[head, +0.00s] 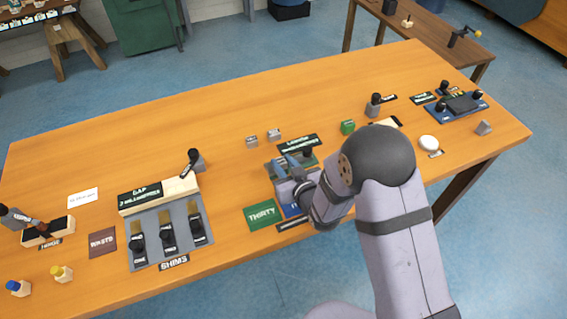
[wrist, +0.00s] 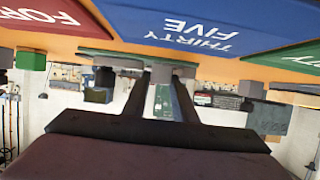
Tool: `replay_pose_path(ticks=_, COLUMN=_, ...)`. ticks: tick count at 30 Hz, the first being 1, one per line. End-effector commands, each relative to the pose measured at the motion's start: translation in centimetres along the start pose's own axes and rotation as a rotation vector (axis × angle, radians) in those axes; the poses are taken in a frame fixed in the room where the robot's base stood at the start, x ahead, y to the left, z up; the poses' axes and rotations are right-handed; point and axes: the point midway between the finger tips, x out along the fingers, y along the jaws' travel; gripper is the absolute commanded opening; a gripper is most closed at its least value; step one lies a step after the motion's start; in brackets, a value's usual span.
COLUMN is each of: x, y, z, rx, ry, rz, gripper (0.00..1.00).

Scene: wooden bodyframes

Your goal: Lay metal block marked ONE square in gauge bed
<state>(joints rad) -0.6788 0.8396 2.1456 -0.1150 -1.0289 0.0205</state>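Two small grey metal blocks, one at the left (head: 252,141) and one at the right (head: 274,134), stand on the table in the head view. Their markings are too small to read, so I cannot tell which is ONE. A grey-green fixture (head: 312,158) with a dark sign behind it, apparently the gauge bed, is partly hidden by my gripper. My gripper (head: 287,163) is low over that fixture, in front of the blocks. In the wrist view its dark fingers (wrist: 160,82) stand apart. A light grey piece shows between the tips; I cannot tell whether it lies behind them.
A THIRTY mat (head: 262,215) and a blue THIRTY FIVE mat (wrist: 185,25) lie near my gripper. A green block (head: 348,127) stands to the right. The shims rack (head: 150,225) is at the left. Bare table lies behind the small blocks.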

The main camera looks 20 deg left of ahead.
Motion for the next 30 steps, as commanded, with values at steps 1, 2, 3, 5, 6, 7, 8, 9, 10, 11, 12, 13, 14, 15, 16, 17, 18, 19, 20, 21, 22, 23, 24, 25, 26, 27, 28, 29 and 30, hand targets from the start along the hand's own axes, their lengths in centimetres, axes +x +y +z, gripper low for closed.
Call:
replay_pose_path(ticks=1, x=0.0, y=0.0, z=0.0, rx=0.0, ry=0.001, rz=-0.001, gripper=0.42)
replay_pose_path(ticks=2, x=0.0, y=0.0, z=-0.1, rx=0.0, ry=0.001, rz=-0.001, gripper=0.42)
replay_pose_path(ticks=3, x=0.0, y=0.0, z=-0.1, rx=0.0, ry=0.001, rz=-0.001, gripper=0.42)
replay_pose_path(ticks=5, x=-0.1, y=0.0, z=-0.2, rx=0.0, ry=0.001, rz=-0.001, gripper=0.42)
replay_pose_path(ticks=6, x=-0.1, y=0.0, z=-0.3, rx=0.0, ry=0.002, rz=-0.001, gripper=0.42)
replay_pose_path(ticks=7, x=-0.1, y=0.0, z=-0.4, rx=0.0, ry=0.002, rz=-0.001, gripper=0.42)
replay_pose_path(ticks=8, x=-0.2, y=0.0, z=-0.6, rx=0.0, ry=0.002, rz=-0.001, gripper=0.42)
replay_pose_path(ticks=9, x=-0.3, y=0.0, z=-0.8, rx=0.0, ry=0.003, rz=-0.001, gripper=0.42)
replay_pose_path(ticks=10, x=-0.3, y=0.0, z=-1.0, rx=0.0, ry=0.003, rz=-0.001, gripper=0.42)
replay_pose_path(ticks=11, x=-0.4, y=0.0, z=-1.3, rx=0.0, ry=0.004, rz=-0.001, gripper=0.42)
replay_pose_path(ticks=12, x=-0.6, y=0.0, z=-1.6, rx=0.0, ry=0.006, rz=-0.001, gripper=0.42)
replay_pose_path(ticks=13, x=-0.7, y=0.0, z=-1.8, rx=0.0, ry=0.007, rz=-0.001, gripper=0.42)
replay_pose_path(ticks=14, x=-1.0, y=0.0, z=-1.4, rx=0.0, ry=0.008, rz=-0.001, gripper=0.42)
replay_pose_path(ticks=15, x=-1.5, y=0.0, z=-1.5, rx=-0.001, ry=0.011, rz=-0.001, gripper=0.42)
replay_pose_path(ticks=16, x=-2.0, y=0.0, z=-1.5, rx=-0.001, ry=0.011, rz=-0.001, gripper=0.42)
replay_pose_path(ticks=17, x=-2.4, y=0.0, z=-1.4, rx=-0.001, ry=0.009, rz=-0.001, gripper=0.42)
replay_pose_path(ticks=18, x=-3.1, y=0.0, z=-1.4, rx=-0.001, ry=0.009, rz=-0.001, gripper=0.42)
replay_pose_path(ticks=19, x=-3.6, y=0.0, z=-1.3, rx=-0.001, ry=0.009, rz=-0.001, gripper=0.42)
replay_pose_path(ticks=20, x=-4.1, y=0.0, z=-1.3, rx=-0.001, ry=0.008, rz=-0.001, gripper=0.42)
replay_pose_path(ticks=21, x=-4.8, y=0.0, z=-1.2, rx=0.0, ry=0.007, rz=-0.001, gripper=0.42)
replay_pose_path(ticks=22, x=-5.3, y=0.0, z=-1.2, rx=0.0, ry=0.007, rz=0.0, gripper=0.42)
replay_pose_path(ticks=23, x=-5.8, y=0.0, z=-1.2, rx=0.0, ry=0.005, rz=0.0, gripper=0.42)
replay_pose_path(ticks=24, x=-6.4, y=0.0, z=-1.2, rx=0.0, ry=0.005, rz=0.0, gripper=0.42)
replay_pose_path(ticks=25, x=-6.8, y=0.0, z=-1.2, rx=0.0, ry=0.006, rz=0.001, gripper=0.42)
replay_pose_path(ticks=26, x=-7.2, y=0.0, z=-1.2, rx=0.0, ry=0.006, rz=0.001, gripper=0.42)
replay_pose_path(ticks=27, x=-7.8, y=0.0, z=-1.1, rx=0.0, ry=0.005, rz=0.001, gripper=0.42)
replay_pose_path(ticks=28, x=-8.1, y=0.0, z=-1.2, rx=0.0, ry=0.005, rz=0.001, gripper=0.42)
replay_pose_path(ticks=29, x=-8.5, y=0.0, z=-1.2, rx=0.0, ry=0.004, rz=0.001, gripper=0.42)
replay_pose_path(ticks=30, x=-9.0, y=0.0, z=-1.2, rx=0.0, ry=0.004, rz=0.0, gripper=0.42)
